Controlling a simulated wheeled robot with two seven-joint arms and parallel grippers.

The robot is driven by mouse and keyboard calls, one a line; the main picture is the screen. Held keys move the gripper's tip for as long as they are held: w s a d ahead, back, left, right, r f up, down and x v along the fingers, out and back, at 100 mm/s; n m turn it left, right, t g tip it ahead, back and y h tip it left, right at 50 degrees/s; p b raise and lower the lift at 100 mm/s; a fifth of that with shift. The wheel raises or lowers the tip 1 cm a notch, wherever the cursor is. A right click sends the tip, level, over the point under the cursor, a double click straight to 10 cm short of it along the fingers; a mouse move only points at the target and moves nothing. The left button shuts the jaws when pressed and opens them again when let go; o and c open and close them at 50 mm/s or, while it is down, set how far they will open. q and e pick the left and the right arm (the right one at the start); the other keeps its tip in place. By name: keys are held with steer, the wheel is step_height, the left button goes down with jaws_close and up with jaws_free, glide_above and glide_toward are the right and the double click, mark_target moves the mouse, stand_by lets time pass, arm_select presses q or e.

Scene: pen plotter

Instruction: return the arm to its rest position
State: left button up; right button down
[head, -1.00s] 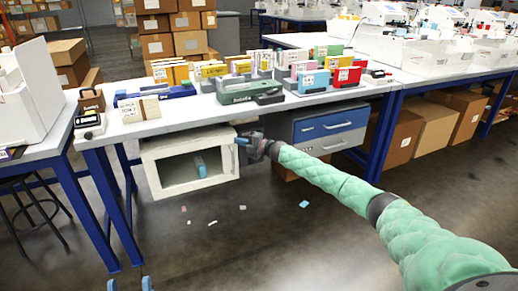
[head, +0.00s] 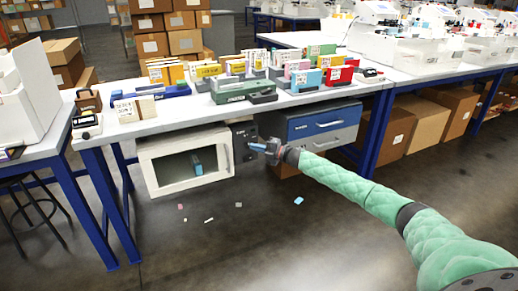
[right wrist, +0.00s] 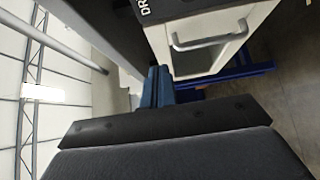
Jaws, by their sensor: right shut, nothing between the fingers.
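My right arm, in a green padded sleeve, comes in from the right of the head view. Its gripper (head: 258,147) is shut and empty, in the air in front of the dark panel between the white cabinet and the blue drawers. Its blue fingers (right wrist: 158,86) are together in the right wrist view. The white cabinet (head: 151,180) under the table has a dark window or opening with a small blue item (head: 197,164) visible inside. I see a gap between the gripper and the cabinet's right edge in the picture. My left gripper is not in view.
The blue drawer unit (head: 322,124) is behind and right of the gripper. A silver handle (right wrist: 212,40) shows in the wrist view. The white table (head: 185,117) above holds several coloured boxes. Small scraps lie on the otherwise clear floor in front.

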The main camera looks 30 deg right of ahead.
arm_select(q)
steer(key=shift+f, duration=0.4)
arm_select(e)
steer(key=shift+s+d, duration=0.45)
